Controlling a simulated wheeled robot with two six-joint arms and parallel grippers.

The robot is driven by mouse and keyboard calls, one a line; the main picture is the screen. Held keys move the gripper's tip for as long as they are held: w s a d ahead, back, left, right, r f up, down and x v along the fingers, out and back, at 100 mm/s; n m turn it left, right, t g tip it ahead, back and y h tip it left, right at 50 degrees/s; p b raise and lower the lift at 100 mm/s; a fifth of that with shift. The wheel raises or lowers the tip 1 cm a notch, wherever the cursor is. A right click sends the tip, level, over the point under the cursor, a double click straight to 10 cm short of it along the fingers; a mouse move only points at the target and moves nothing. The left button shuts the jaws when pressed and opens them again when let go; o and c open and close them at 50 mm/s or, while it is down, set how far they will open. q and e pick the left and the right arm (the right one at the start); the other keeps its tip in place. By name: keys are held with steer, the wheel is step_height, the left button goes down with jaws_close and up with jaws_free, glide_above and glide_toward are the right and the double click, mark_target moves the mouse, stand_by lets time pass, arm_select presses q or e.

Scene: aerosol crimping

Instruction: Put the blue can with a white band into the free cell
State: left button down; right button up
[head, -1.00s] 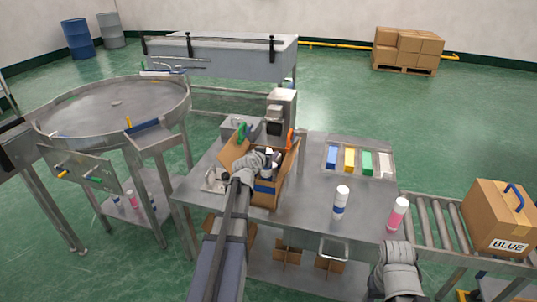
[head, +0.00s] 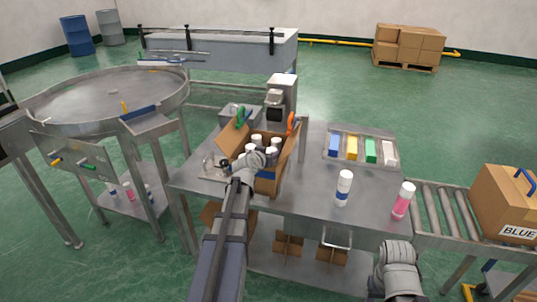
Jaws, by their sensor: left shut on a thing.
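An open cardboard box (head: 268,183) with a blue label stands on the steel table, its flaps spread. Several white-topped cans (head: 257,140) show inside it. My left gripper (head: 262,158) is down at the box opening, shut on a can that I take to be the blue can with a white band. My wrist and gripper hide most of that can and the cell under it, so I cannot tell whether it touches the cell floor. My right arm shows at the bottom right, but its gripper does not show.
A white can with a blue band (head: 343,187) and a pink can with a white top (head: 403,200) stand on the table at right. A tray of coloured blocks (head: 361,148) lies behind them. A machine (head: 281,100) stands behind the box; a roller conveyor (head: 445,208) is at right.

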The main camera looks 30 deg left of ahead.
arm_select(q)
steer(key=shift+c, duration=0.9)
jaws_free()
steer(key=shift+s, duration=0.15)
steer(key=p+v, duration=0.3)
steer(key=v, duration=0.4)
steer(key=shift+s+r, duration=0.25)
